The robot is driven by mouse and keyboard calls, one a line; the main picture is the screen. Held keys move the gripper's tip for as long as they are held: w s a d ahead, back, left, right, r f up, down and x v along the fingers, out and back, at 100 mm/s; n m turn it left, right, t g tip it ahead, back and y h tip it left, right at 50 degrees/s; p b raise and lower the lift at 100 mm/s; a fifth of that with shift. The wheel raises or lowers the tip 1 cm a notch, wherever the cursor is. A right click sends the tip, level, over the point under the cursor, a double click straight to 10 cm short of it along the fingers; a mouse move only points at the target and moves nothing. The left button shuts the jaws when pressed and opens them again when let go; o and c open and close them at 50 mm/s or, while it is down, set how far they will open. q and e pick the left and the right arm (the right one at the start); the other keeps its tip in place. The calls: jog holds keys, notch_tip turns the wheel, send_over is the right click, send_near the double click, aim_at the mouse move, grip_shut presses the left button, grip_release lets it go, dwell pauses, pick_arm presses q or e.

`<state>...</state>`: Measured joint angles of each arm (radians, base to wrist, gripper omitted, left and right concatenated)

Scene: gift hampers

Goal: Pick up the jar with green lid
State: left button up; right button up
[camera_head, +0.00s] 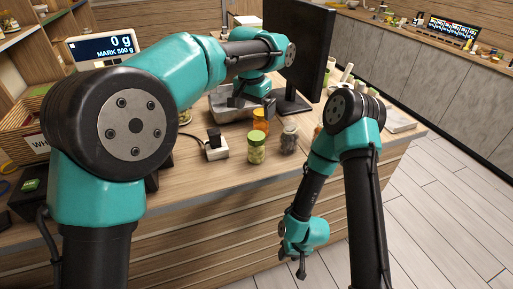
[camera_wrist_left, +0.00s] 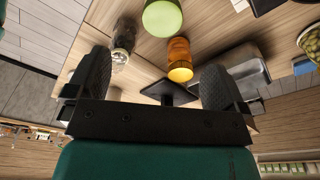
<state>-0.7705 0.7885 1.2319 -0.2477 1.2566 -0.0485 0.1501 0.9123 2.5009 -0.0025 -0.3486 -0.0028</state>
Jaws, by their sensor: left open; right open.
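The jar with green lid (camera_head: 256,148) stands upright on the wooden counter near its front edge. In the left wrist view its pale green lid (camera_wrist_left: 162,17) shows at the top, cut by the frame, beyond the fingertips. My left gripper (camera_wrist_left: 158,82) is open, with nothing between its fingers. In the head view it is mostly hidden by its own arm, above the counter behind the jars. My right gripper (camera_head: 294,262) hangs low in front of the counter, away from the jars, pointing down; it is open and empty.
An orange jar (camera_head: 261,121) stands just behind the green-lidded one, and a dark grey jar (camera_head: 289,138) stands to its right. A metal tray (camera_head: 222,105) and a black monitor (camera_head: 298,45) are behind. A white box with a black plug (camera_head: 216,149) sits left.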

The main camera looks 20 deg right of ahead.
aim_at(256, 135)
pick_arm(q)
jog(key=f, duration=0.9)
jog(key=shift+w+d+f, duration=0.1)
jog(key=shift+w+d, duration=0.25)
jog(key=shift+d, duration=0.05)
jog(key=shift+f, duration=0.15)
jog(key=shift+w+d+f, duration=0.1)
jog(key=shift+w+f, duration=0.05)
jog(key=shift+f, duration=1.1)
jog(key=shift+w+f, duration=0.15)
jog(key=shift+f, duration=1.05)
jog(key=shift+c, duration=0.5)
jog(key=c, duration=1)
jog(key=shift+c, duration=0.7)
jog(key=shift+r, duration=0.1)
